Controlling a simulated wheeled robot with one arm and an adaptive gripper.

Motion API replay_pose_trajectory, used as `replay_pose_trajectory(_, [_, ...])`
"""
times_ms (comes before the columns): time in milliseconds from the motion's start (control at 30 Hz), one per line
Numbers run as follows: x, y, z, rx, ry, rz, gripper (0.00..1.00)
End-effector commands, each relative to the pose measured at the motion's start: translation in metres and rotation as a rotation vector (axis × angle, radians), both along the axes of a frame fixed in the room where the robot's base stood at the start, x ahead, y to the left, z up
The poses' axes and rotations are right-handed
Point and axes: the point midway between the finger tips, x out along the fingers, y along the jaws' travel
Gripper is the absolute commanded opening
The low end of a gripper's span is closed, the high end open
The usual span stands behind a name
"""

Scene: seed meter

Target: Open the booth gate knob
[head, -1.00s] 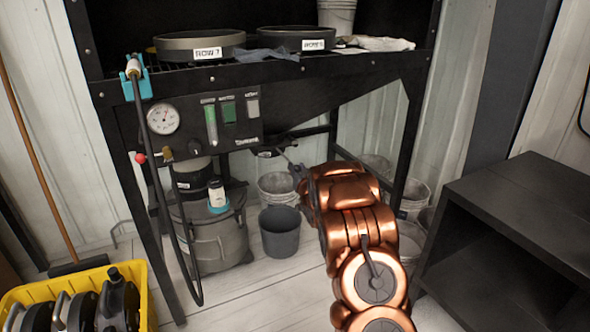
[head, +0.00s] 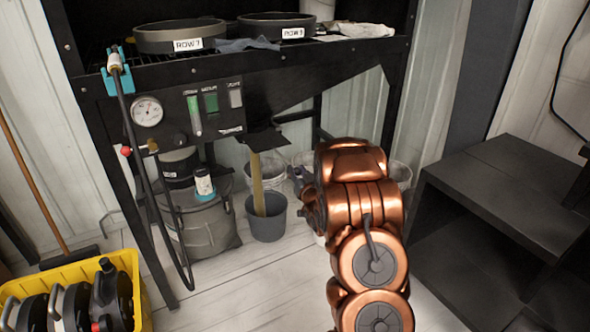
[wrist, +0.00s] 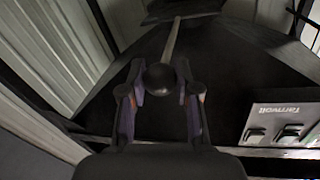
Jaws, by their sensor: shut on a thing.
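The booth gate knob is a dark round ball (wrist: 160,78) on a pale thin rod (wrist: 172,40) in the wrist view. My gripper (wrist: 158,72) is shut on it, with a finger at each side of the ball. In the head view my gripper (head: 308,192) is low in front of the stand, mostly hidden by my copper arm, and the knob cannot be made out there. A black gate part (head: 265,138) sits under the booth. A tan stream (head: 257,185) falls from there into the grey bucket (head: 268,222) below.
The black booth frame (head: 300,82) carries two round pans and a gauge panel (head: 190,115). A grey vacuum (head: 205,222) stands left of the bucket. A yellow crate (head: 140,290) is at lower left, a black shelf (head: 500,200) at right. Floor between is clear.

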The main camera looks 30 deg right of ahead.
Motion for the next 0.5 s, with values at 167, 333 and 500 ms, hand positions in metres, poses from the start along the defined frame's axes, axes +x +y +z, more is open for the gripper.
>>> replay_pose_trajectory(167, [-0.0001, -0.0013, 0.0012, -0.001, -0.002, -0.003, 0.0])
replay_pose_trajectory(333, [-0.0001, -0.0013, 0.001, 0.0, -0.002, -0.002, 0.47])
replay_pose_trajectory(500, [0.0, -0.0011, 0.0006, 0.0, -0.001, -0.001, 0.57])
